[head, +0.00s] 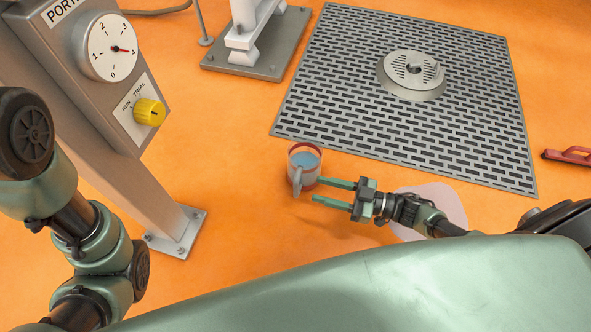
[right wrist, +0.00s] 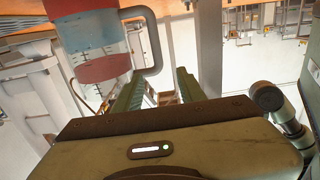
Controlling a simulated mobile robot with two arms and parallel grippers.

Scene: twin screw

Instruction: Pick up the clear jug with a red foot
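The clear jug (head: 305,160) stands upright on the orange surface, with a red rim or band and bluish contents showing. Its grey handle (head: 297,180) faces the near side. In the right wrist view the jug (right wrist: 92,38) fills the upper left, with its red foot (right wrist: 103,69) and the curved handle (right wrist: 152,42) visible. My right gripper (head: 328,191) is open and empty, its fingers pointing left at the jug's handle side. In the right wrist view the handle lines up with the gap between the fingertips (right wrist: 160,75); contact cannot be told. My left gripper is out of view.
A grey post with a dial panel (head: 110,47) and yellow knob (head: 150,112) stands left. A slotted grate (head: 400,130) with a round grey fixture (head: 411,75) lies behind the jug. A red-handled object (head: 568,156) lies far right. Orange floor around the jug is clear.

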